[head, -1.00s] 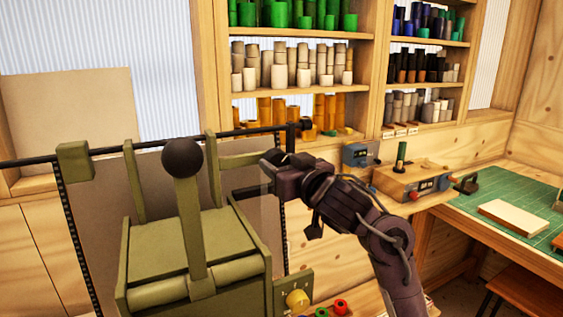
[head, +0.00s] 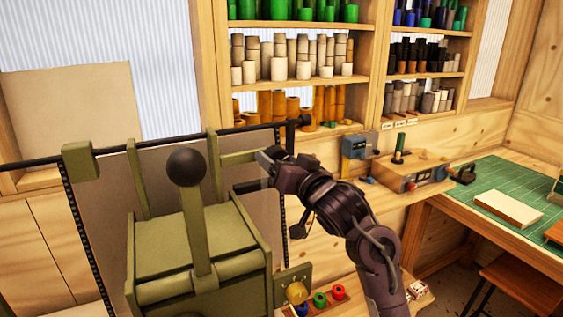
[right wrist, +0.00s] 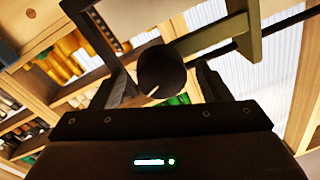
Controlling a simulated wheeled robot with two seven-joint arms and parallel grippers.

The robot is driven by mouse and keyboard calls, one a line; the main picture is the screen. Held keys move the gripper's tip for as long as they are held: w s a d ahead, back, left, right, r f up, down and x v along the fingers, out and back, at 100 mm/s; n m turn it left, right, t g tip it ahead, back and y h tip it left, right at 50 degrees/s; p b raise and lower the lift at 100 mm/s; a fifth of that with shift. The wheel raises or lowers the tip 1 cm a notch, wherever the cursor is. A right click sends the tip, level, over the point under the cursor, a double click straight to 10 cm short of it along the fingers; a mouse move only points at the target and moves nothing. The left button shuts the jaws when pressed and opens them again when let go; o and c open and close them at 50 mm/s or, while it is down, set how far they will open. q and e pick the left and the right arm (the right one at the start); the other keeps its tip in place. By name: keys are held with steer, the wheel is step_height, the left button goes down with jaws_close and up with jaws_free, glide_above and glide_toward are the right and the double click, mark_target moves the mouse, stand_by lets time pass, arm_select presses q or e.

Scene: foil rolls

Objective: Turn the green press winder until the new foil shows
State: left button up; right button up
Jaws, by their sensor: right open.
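The olive-green press (head: 205,250) stands at the lower left of the head view, its lever upright with a dark ball (head: 186,167) on top. A black bar crosses behind it, over a greyish-brown sheet (head: 100,210) that may be foil. My right gripper (head: 258,172) is open beside the press's right olive arm. In the right wrist view, a dark round knob (right wrist: 162,72), possibly the winder, lies between the open fingers, with a gap on each side. In the head view my gripper hides this knob at least partly. My left gripper is not in view.
Shelves with green, cream and orange rolls (head: 290,58) stand behind. A wooden box with a green peg (head: 410,178) sits on the ledge at right, near a green cutting mat (head: 500,200). Small coloured rolls (head: 320,299) lie below my right arm.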

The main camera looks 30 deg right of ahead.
steer(key=s, duration=0.7)
steer(key=shift+s+f, duration=0.15)
steer(key=shift+s, duration=0.25)
steer(key=shift+d, duration=0.1)
